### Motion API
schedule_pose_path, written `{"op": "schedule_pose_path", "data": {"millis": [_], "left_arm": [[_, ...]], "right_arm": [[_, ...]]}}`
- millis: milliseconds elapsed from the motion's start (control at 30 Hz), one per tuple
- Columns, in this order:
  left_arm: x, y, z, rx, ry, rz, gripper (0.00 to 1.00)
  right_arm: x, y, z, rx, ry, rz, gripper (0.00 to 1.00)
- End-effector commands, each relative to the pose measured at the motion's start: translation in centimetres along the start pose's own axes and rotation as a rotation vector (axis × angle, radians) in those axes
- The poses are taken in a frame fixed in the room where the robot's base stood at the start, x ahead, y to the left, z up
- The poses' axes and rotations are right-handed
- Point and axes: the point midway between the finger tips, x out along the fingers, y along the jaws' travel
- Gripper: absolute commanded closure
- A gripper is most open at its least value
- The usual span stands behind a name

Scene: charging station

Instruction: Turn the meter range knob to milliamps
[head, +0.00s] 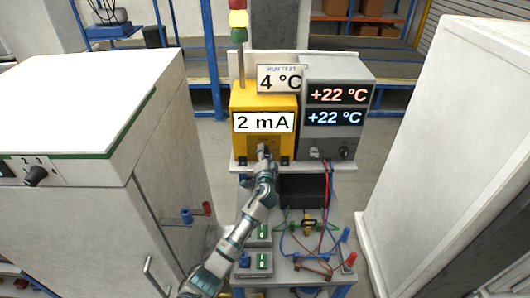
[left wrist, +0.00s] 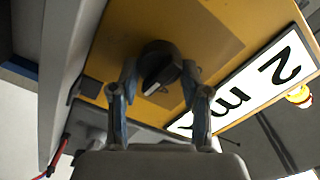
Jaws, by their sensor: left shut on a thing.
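The yellow meter (head: 240,97) stands on the shelf at the back of the bench, with a white "2 mA" display (head: 263,123) on its front. The black range knob (left wrist: 158,62) is below the display; the left wrist view shows it with a white mark on its face. My left gripper (head: 263,152) reaches up to the meter front and largely hides the knob in the head view. In the left wrist view its two fingers (left wrist: 160,70) are shut on the knob, one on each side. My right gripper is in neither view.
Wires and terminals (head: 310,240) cover the bench front. White cabinets (head: 75,100) (head: 450,130) flank the bench closely.

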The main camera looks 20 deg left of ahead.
Motion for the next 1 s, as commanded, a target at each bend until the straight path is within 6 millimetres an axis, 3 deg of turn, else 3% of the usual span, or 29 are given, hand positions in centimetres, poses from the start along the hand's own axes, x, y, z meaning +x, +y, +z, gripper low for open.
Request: {"op": "schedule_pose_path", "data": {"millis": [700, 733, 800, 1000], "left_arm": [[-0.02, 0.65, 0.53, 0.08, -0.01, 0.01, 0.88], [-0.02, 0.65, 0.53, 0.08, -0.01, 0.01, 0.48], [-0.03, 0.62, 0.5, 0.08, -0.009, 0.009, 0.31], [-0.1, 0.27, 0.26, 0.078, -0.005, 0.004, 0.28]], "right_arm": [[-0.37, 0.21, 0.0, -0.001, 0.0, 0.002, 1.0], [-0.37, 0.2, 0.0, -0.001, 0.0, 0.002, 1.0], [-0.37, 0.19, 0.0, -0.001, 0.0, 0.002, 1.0], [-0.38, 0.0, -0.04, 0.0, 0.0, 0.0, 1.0]]}}
